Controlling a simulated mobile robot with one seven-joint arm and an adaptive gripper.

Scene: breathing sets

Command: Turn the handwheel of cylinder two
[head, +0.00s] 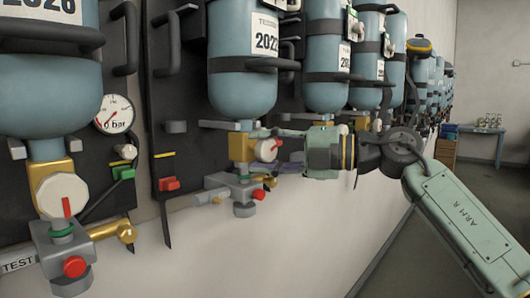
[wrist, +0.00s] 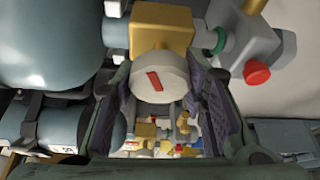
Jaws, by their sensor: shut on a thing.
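The handwheel (head: 267,150) is a white knob with a red mark on a brass valve block (head: 241,147). It sits under the blue-grey cylinder (head: 243,60) whose label reads 2022. In the wrist view the handwheel (wrist: 158,80) lies between my two fingers, its red mark slightly tilted from upright. My gripper (head: 283,150) reaches it from the right and is shut on it; in the wrist view my gripper (wrist: 160,75) has a finger at each side of the wheel. The head view partly hides the wheel's grip side behind the fingers.
A grey fitting with a red knob (head: 259,194) is just below, also in the wrist view (wrist: 256,73). A nearer cylinder (head: 45,95) with its own white handwheel (head: 62,195) and a gauge (head: 115,114) stand left. More cylinders line the wall behind my arm. Open floor lies right.

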